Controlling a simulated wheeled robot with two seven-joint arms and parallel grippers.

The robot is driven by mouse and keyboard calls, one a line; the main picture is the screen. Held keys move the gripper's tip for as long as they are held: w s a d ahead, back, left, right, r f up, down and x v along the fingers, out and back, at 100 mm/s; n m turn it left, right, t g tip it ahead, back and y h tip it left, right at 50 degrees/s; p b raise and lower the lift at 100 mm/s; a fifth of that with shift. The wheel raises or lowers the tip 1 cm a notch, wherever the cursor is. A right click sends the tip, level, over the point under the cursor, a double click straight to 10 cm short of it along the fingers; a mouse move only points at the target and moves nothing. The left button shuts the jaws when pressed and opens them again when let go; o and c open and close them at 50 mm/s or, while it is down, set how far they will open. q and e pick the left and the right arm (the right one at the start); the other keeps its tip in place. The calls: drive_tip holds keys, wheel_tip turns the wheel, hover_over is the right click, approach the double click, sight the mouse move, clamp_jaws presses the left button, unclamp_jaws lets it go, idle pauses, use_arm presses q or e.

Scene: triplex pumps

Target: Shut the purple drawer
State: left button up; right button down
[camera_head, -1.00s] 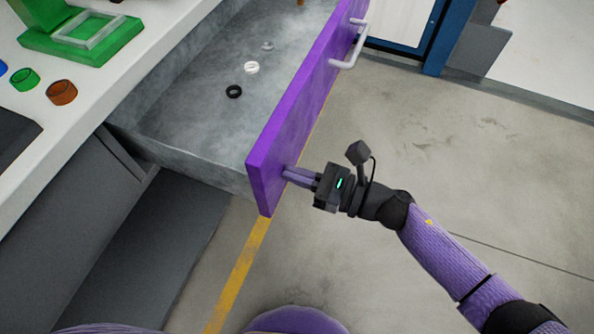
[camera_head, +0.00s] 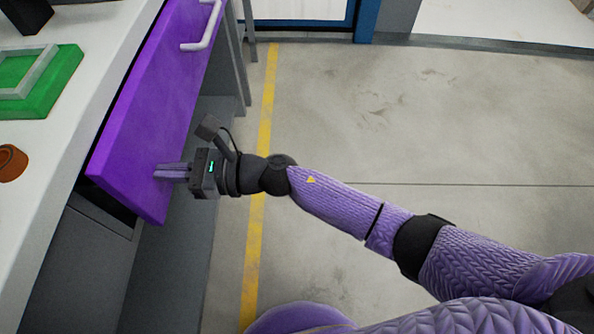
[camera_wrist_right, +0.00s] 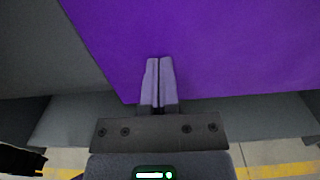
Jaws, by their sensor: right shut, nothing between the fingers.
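The purple drawer front (camera_head: 150,110) stands close along the edge of the white counter in the head view, with its light handle (camera_head: 205,28) at the far end. The inside of the drawer is hidden. A dark strip shows below its near end, and I cannot tell if the front is fully flush. My right gripper (camera_head: 158,172) is shut and empty, its fingertips against or very near the front's near lower part. In the right wrist view the closed fingers (camera_wrist_right: 159,64) overlap the purple front (camera_wrist_right: 220,45). My left gripper is out of view.
The white counter (camera_head: 75,125) carries a green tray (camera_head: 52,88) and a brown ring (camera_head: 12,162). Grey cabinet parts lie below the drawer. The concrete floor (camera_head: 430,120) to the right is clear, with a yellow line (camera_head: 254,240).

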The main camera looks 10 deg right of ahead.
sight(142, 171)
drive_tip(key=b+x, duration=0.1)
drive_tip(key=x, duration=0.3)
drive_tip(key=shift+w+a+r, duration=0.1)
drive_tip(key=shift+a, duration=0.1)
drive_tip(key=shift+r, duration=0.15)
